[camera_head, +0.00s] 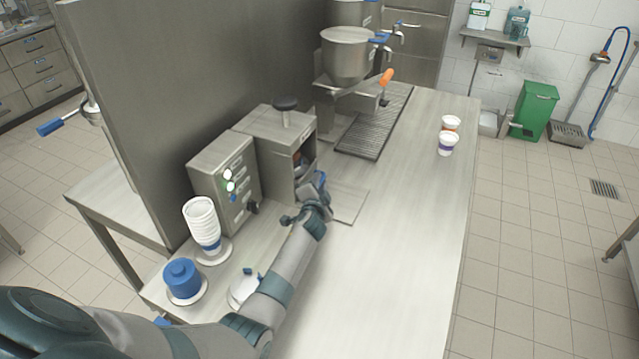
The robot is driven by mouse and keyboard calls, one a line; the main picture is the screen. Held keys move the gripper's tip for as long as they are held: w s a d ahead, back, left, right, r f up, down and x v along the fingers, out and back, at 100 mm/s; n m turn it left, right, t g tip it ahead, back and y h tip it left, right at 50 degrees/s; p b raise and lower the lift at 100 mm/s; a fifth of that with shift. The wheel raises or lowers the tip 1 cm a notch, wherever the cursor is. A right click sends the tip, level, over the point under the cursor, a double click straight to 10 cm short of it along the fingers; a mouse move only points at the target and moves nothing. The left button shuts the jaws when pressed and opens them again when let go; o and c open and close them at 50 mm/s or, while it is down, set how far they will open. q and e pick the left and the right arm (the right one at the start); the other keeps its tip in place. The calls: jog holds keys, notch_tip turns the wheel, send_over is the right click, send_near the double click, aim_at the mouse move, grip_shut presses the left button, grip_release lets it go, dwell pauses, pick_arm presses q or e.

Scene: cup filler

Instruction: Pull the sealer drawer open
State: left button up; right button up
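The sealer (268,135) is a grey metal box with a black knob on top. It stands on the steel table against the tall metal panel. Its front has an open recess, in which a dark and reddish part shows, too small to make out. My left gripper (318,183) is right at the front of this recess, its fingers close to the drawer area. My wrist hides the lower front of the sealer, so the drawer and any contact with it cannot be made out. Whether the fingers are closed is not clear. My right gripper is out of view.
A control box (224,183) stands left of the sealer. Stacked white cups (203,220), a blue container (183,279) and a white round item (243,288) are nearer. Two cups (447,144) stand far right. A filler hopper (346,57) is behind.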

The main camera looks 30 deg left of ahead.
pick_arm(q)
jog(key=shift+c, duration=0.4)
grip_shut()
